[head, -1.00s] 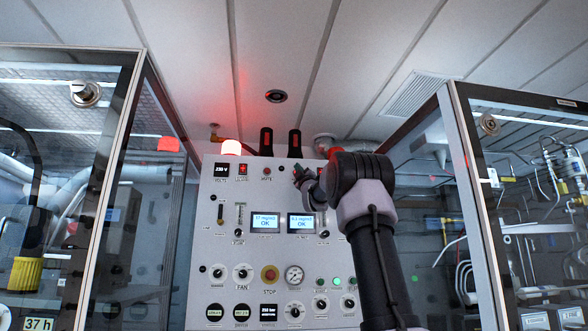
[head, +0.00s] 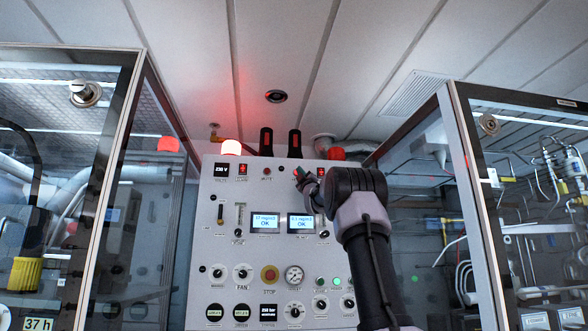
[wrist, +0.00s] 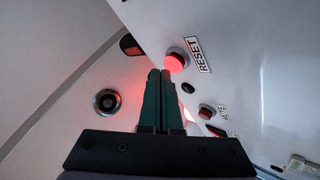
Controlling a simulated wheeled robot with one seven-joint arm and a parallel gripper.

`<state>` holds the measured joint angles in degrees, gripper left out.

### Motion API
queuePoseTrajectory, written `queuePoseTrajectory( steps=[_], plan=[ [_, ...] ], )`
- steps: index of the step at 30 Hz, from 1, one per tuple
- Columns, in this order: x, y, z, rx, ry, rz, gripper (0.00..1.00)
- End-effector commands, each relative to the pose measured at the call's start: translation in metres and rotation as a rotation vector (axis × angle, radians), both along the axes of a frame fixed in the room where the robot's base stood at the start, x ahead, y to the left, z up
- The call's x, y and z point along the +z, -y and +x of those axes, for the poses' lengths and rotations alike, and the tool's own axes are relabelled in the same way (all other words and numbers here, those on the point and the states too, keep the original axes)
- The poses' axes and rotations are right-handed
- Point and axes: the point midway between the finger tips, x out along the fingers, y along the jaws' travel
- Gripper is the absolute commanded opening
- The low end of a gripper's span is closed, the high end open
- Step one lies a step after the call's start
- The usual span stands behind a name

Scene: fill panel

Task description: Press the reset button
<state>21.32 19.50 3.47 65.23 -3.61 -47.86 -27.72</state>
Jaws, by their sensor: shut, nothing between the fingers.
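The reset button (wrist: 175,61) glows red on the light panel in the wrist view, beside its RESET label (wrist: 204,55). My gripper (wrist: 160,72) is shut and empty. Its fingertips show right next to the button's lower left edge in the wrist view; I cannot tell whether they touch it. In the head view my gripper (head: 301,176) is at the upper right of the control panel (head: 212,255), where it and my wrist cover part of the panel around the button.
The mute button (wrist: 206,111) is near the reset button.

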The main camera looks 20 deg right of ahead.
Motion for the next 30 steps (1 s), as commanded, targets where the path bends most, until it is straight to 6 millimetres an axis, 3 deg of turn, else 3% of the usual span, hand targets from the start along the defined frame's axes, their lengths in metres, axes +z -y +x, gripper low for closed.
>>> queuePoseTrajectory(
  steps=[30],
  plan=[
    [0.0003,0.0025,0.0087,0.0,0.001,0.0,0.0]
  ],
)
